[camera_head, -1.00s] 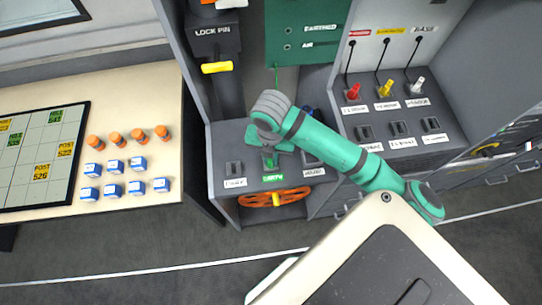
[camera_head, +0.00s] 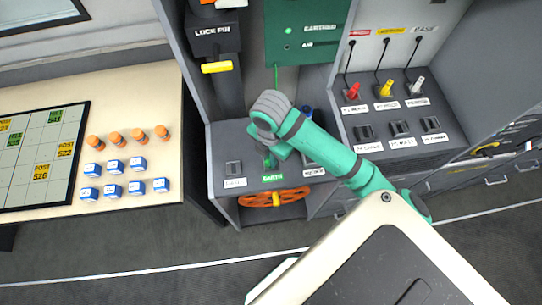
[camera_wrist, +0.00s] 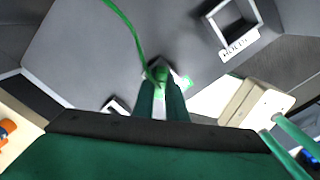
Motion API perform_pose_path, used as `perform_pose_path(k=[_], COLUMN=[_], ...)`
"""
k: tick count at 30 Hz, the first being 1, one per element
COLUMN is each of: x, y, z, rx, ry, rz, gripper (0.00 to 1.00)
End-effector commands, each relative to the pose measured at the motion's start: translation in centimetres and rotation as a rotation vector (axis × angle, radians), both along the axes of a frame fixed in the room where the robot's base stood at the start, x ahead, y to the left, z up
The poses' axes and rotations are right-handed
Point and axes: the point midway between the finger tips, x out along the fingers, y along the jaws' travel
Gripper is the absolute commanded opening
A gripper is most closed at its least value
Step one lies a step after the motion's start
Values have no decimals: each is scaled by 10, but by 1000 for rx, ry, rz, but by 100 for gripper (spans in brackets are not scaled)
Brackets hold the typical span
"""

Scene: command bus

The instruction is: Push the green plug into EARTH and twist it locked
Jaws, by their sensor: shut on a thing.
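The green plug (camera_wrist: 160,73) is between my fingertips in the wrist view, with its green cord (camera_wrist: 128,28) curving up and left. My gripper (camera_wrist: 162,88) is shut on it, low over the grey console. The green EARTH label (camera_head: 272,178) lies just in front of the plug in the head view. Part of this label shows beside the fingertips in the wrist view (camera_wrist: 186,82). The plug appears to be at the EARTH socket, but the fingers hide the socket, so depth and lock state cannot be told. My wrist covers most of the plug in the head view.
Square sockets (camera_head: 233,168) flank EARTH. A green panel (camera_head: 306,30) marked EARTHED and AIR stands behind. Red (camera_head: 352,91), yellow (camera_head: 386,89) and white (camera_head: 416,87) plugs stand to the right. A yellow lock-pin handle (camera_head: 217,67) is at back left. An orange wheel (camera_head: 273,197) is below.

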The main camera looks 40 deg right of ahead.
Motion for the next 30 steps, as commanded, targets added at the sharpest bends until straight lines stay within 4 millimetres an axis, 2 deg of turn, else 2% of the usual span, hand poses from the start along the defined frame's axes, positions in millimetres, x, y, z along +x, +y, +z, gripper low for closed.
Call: perform_pose_path(k=[6,7,9,20,25,30], x=[-1,-1,-1,0,0,0], y=[0,0,0,0,0,-1], z=[-1,-1,-1,3,22,56], rx=[0,0,1,-1,-2,-5], ry=[4,4,3,1,0,0], rz=[-16,-16,-15,-14,-11,-10], gripper=[0,17,33,34,34,34])
